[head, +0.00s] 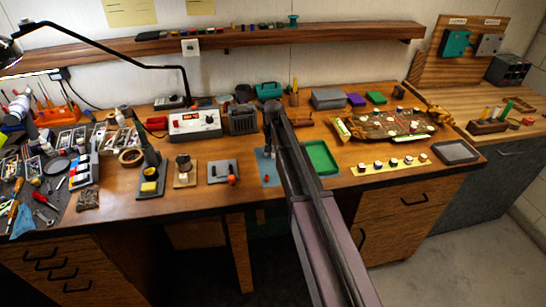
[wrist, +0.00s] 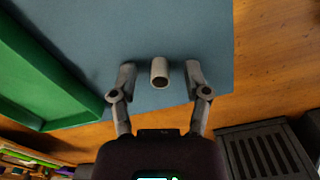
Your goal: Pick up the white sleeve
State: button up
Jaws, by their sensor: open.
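My gripper (wrist: 160,77) is open, with one finger on each side of the sleeve and a visible gap on both sides. I cannot tell how far the fingertips are above the mat. In the head view, my arm reaches over the bench to the blue mat (head: 269,179), and the sleeve cannot be made out clearly there.
A green tray (head: 334,172) lies right of the mat in the head view; its wall (wrist: 50,75) is at left in the wrist view. A dark slotted box (wrist: 265,150) is at lower right there. A small grey stand (head: 222,178) sits left of the mat.

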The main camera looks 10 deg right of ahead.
aim_at(273, 157)
dwell(0.3)
jog(key=c, duration=0.7)
jog(key=shift+c, duration=0.2)
jog(key=shift+r, duration=0.2)
notch_tip(273, 157, up, 3)
jog(key=p, duration=0.3)
jog(key=shift+f, duration=0.15)
jog(key=s, duration=0.5)
jog(key=s+r+p, duration=0.1)
jog(key=s, duration=0.4)
jog(key=s+r+p, duration=0.1)
jog(key=s, duration=0.5)
jog(key=shift+s, duration=0.1)
